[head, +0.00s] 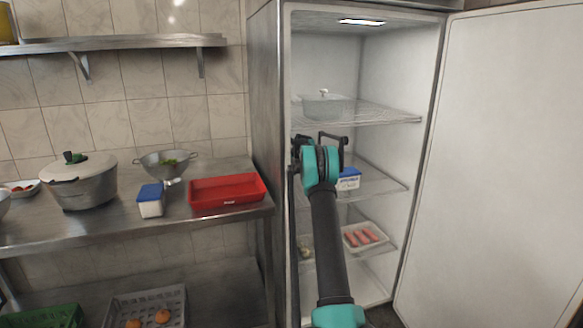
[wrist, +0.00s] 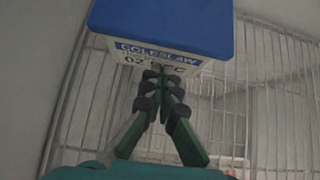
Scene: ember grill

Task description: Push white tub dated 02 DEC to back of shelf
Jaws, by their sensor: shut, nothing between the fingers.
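A white tub with a blue lid (wrist: 160,28) stands upright on a wire shelf, with a label reading COLESLAW and 02 DEC, the date partly covered by my fingers. In the head view, what looks like the same tub (head: 348,181) is on the fridge's middle shelf (head: 378,186), partly hidden by my arm. My gripper (wrist: 158,76) is shut and empty, its fingertips at the lower front of the tub. They look in contact or very close; I cannot tell which. In the head view my wrist hides the fingers.
The fridge door (head: 510,150) stands wide open at right. A lidded glass dish (head: 324,106) is on the shelf above; a tray of sausages (head: 364,237) is below. Another blue-lidded tub (head: 151,206) and a red tray (head: 227,191) are on the counter. Wire shelf beside the tub is bare.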

